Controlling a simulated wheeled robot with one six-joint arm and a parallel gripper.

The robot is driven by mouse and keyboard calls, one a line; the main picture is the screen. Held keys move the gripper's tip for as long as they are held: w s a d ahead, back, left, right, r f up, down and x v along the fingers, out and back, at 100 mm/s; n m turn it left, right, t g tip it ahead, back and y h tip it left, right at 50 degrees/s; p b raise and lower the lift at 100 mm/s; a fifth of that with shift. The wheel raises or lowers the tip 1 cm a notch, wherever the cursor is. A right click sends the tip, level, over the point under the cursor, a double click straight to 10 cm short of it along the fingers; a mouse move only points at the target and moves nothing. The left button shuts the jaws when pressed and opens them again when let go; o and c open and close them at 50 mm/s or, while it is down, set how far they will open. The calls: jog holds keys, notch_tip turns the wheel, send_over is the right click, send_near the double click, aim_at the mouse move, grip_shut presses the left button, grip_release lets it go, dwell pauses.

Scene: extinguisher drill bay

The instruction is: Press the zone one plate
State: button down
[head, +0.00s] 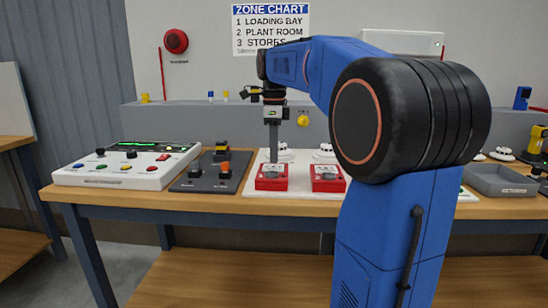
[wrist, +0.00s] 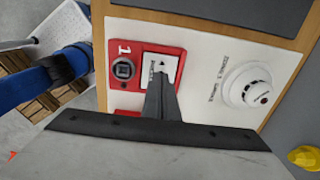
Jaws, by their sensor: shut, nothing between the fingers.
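The zone one call point is a red box (head: 271,184) on the white board, left of a second red box (head: 328,185). In the wrist view the red box (wrist: 124,48) bears a white "1", a dark round-faced square part and a white plate (wrist: 161,63) with dark lettering. My gripper (head: 273,160) points down over the left red box. In the wrist view my shut gripper (wrist: 163,80) shows no object in its fingers, and its tips overlap the lower part of the white plate. I cannot tell whether they touch it. The fingers hide that part.
A white smoke detector (wrist: 248,88) is on the board beside the call point. A dark switch block (head: 202,172) and a white control panel (head: 126,168) stand to the left. A grey returns tray (head: 500,181) is at the right. The zone chart (head: 270,28) hangs behind.

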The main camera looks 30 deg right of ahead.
aim_at(274, 167)
jog(key=shift+f, duration=0.65)
jog(key=shift+f, duration=0.1)
jog(key=shift+s+f, duration=0.1)
jog(key=shift+f, duration=0.95)
jog(key=shift+r, duration=0.5)
notch_tip(274, 167, up, 14)
jog(key=shift+a+f, duration=0.1)
jog(key=shift+f, duration=0.05)
